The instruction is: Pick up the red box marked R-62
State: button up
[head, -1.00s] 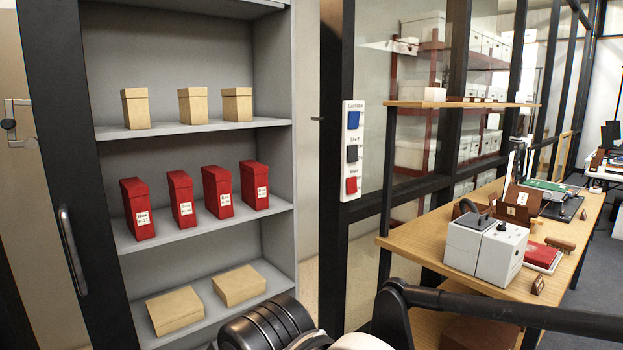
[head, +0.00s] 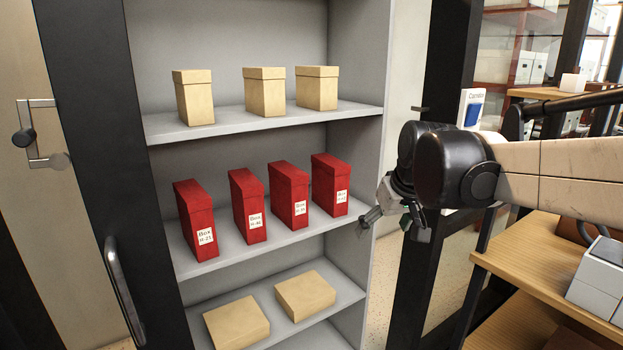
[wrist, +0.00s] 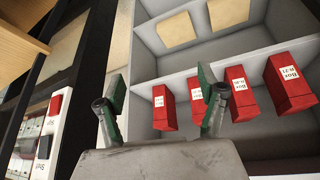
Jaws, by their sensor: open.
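Several red boxes stand upright in a row on the middle shelf (head: 285,237). The leftmost box (head: 197,212) reads R-21. The labels on the second box (head: 247,200), third box (head: 288,190) and rightmost box (head: 329,183) are too small to read surely, so I cannot tell which is R-62. My gripper (head: 394,224) is open and empty, just right of the rightmost box and in front of the cabinet's right side. In the upside-down wrist view, that rightmost box (wrist: 163,108) shows between my open fingers (wrist: 164,92), beyond them; the right finger partly covers its neighbour.
Tan boxes (head: 264,92) stand on the shelf above, and flat tan boxes (head: 237,322) lie below. The dark door (head: 95,180) with a handle stands open at left. A wooden desk (head: 545,265) and a dark post (head: 440,70) are at right.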

jog(key=w+d+r+n+g+p, duration=0.15)
jog(key=w+p, duration=0.25)
jog(key=w, duration=1.1)
jog(key=n+y+p, duration=0.1)
jog(key=p, duration=0.5)
send_near(342, 181)
jog(key=x, duration=0.6)
jog(key=shift+d+f, duration=0.1)
jog(key=shift+f, duration=0.05)
jog(key=shift+x, duration=2.6)
jog(key=shift+w, duration=0.1)
jog(key=c, duration=1.6)
